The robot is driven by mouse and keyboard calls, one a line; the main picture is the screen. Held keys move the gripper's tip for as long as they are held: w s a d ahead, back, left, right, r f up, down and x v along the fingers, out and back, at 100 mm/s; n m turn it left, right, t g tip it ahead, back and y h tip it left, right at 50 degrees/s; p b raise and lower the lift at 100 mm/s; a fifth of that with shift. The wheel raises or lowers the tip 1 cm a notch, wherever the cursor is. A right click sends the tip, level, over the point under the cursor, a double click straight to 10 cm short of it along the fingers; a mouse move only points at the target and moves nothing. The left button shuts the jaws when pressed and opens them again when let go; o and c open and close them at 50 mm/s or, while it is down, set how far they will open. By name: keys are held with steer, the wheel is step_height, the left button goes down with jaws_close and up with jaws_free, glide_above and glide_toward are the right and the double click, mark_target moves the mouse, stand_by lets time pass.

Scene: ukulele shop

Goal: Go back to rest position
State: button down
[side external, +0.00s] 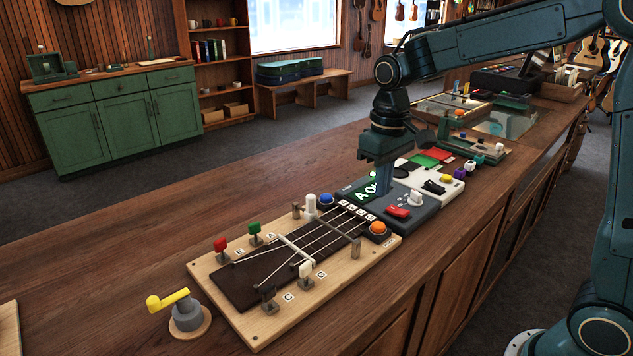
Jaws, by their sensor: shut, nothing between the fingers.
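My gripper (383,190) points down from my blue-green arm over the dark tuner box, its fingers together and empty. It is close to the green display (364,190) of the tuner box (418,213) and hides part of that box. Whether the fingertips touch the box I cannot tell. The box also carries a red rocker switch (398,211) and a light knob (415,198).
A wooden string board (217,278) with coloured pegs, a blue button (326,199) and an orange button (378,228) lies in front. A yellow-handled crank (186,315) stands at the lower left. More devices (470,150) stand behind. The counter's left side (200,220) is clear.

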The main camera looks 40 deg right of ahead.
stand_by(0.4)
steer(key=s+r+t, duration=0.2)
steer(key=s, duration=0.8)
steer(key=s+a+r+t, duration=0.1)
steer(key=s+r+t, duration=0.1)
steer(key=s, duration=0.8)
steer(key=shift+s+r+t, duration=0.35)
steer(key=shift+t, duration=0.45)
